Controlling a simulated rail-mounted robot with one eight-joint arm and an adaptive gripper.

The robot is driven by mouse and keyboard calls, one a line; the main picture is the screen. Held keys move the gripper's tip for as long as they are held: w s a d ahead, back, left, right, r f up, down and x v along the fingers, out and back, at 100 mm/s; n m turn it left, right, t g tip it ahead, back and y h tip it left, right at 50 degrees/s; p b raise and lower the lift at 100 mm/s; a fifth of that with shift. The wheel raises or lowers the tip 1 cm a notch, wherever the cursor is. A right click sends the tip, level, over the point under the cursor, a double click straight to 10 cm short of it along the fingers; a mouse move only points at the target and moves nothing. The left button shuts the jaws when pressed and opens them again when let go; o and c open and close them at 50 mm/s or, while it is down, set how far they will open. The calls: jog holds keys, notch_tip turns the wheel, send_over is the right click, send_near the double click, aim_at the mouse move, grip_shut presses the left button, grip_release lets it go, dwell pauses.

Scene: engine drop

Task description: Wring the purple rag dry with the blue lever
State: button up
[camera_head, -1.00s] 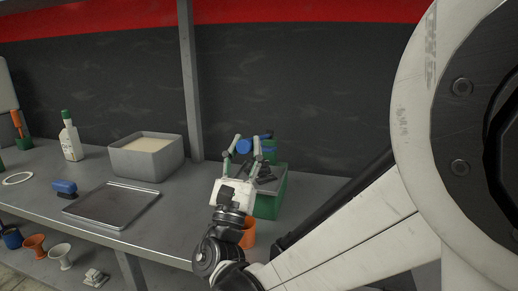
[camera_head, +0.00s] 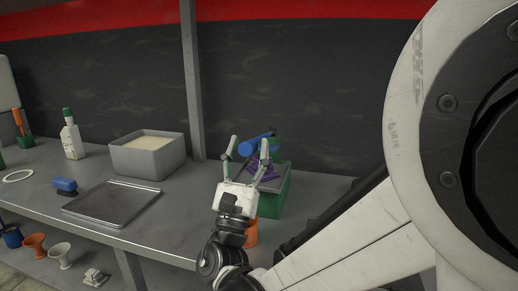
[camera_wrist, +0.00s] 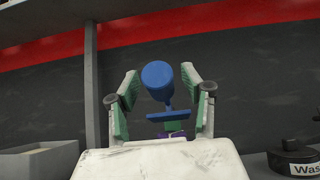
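The blue lever (camera_head: 256,144) slants up to the right over a green-sided wringer (camera_head: 283,196). The purple rag (camera_head: 263,168) lies on top of the wringer, partly hidden behind my gripper. My gripper (camera_head: 247,148) is open, with its fingers on either side of the lever's near end. In the wrist view the round blue lever end (camera_wrist: 157,75) shows between the spread fingers of my gripper (camera_wrist: 159,82), with gaps on both sides. A small purple patch of the rag (camera_wrist: 172,134) shows below the lever.
A grey bin (camera_head: 148,158) with pale contents and a flat metal tray (camera_head: 112,203) are to the left on the bench. A blue brush (camera_head: 65,186) and a white bottle (camera_head: 71,138) stand farther left. An orange cup (camera_head: 251,233) is just below the gripper.

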jog(key=shift+s+f, duration=0.1)
jog(key=v, duration=1.1)
jog(key=shift+s+f, duration=0.3)
